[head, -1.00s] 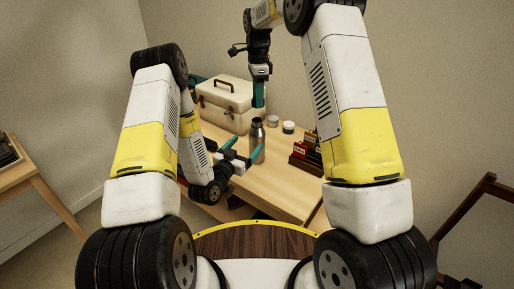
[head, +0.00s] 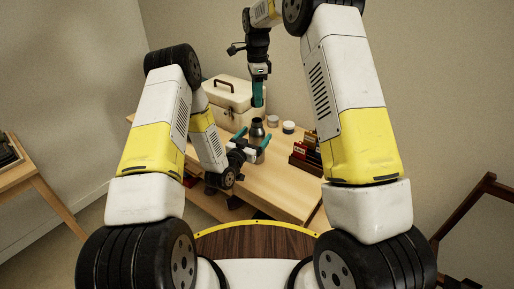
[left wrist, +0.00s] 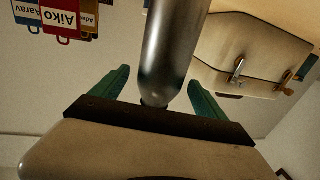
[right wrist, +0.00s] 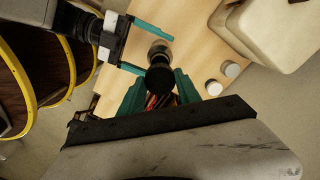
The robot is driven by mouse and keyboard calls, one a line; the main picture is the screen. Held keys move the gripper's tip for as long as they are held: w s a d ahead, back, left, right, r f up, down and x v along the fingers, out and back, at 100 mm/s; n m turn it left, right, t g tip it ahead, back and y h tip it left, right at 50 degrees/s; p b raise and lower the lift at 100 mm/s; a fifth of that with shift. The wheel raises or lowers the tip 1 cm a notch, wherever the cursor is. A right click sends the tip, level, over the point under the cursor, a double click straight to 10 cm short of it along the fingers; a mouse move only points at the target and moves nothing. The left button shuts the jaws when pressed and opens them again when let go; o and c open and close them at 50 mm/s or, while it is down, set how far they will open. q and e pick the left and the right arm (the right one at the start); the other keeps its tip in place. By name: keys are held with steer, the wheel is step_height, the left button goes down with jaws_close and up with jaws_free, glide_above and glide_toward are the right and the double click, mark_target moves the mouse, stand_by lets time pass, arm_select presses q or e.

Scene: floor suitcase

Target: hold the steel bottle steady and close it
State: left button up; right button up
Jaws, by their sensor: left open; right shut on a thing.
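The steel bottle (head: 257,132) stands upright on the wooden table. My left gripper (head: 253,138) is open, with its teal fingers on either side of the bottle. In the left wrist view the steel body (left wrist: 168,48) shows between the fingers, with room on both sides. My right gripper (head: 259,96) points down above the bottle. In the right wrist view it is shut on a dark round cap (right wrist: 160,81). The bottle's neck (right wrist: 159,52) shows beyond the cap, apart from it. In the head view the cap is hard to make out.
A cream case (head: 234,100) with a brown handle stands behind the bottle. Two small jars (head: 273,121) (head: 289,127) stand to its right. A box of coloured name cards (head: 305,153) is at the right. The table front (head: 265,187) is clear.

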arm_select(q)
steer(key=shift+x, duration=2.1)
jaws_close()
arm_select(e)
glide_above(257, 120)
steer(key=shift+f, duration=2.45)
